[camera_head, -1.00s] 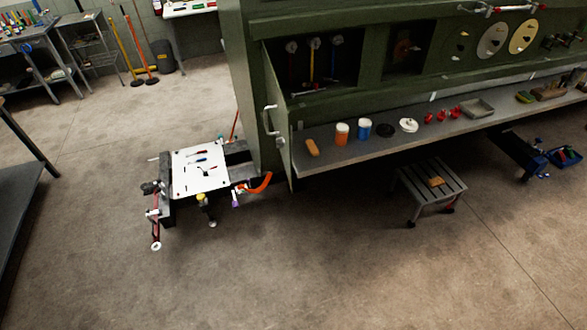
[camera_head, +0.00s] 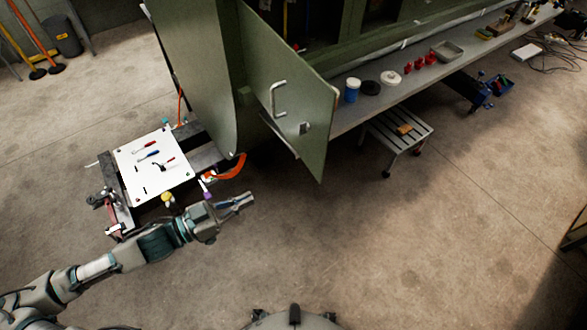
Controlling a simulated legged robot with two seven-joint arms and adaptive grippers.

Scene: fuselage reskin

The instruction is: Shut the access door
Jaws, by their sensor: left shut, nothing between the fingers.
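The green access door (camera_head: 290,105) stands open at the left end of the fuselage panel, swung out toward me. Its outer face carries a white handle (camera_head: 277,99) and a small latch (camera_head: 304,128) near its free edge. My left gripper (camera_head: 246,199) is shut and empty. It is below and to the left of the door, apart from it, beside the tool cart. My right gripper is not in view. The opening behind the door is partly hidden by it.
A tool cart (camera_head: 153,178) with a white top stands left of the door. The grey shelf (camera_head: 345,122) holds a blue jar, red parts and a tray. A step stool (camera_head: 396,133) stands below it. The floor in front is clear.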

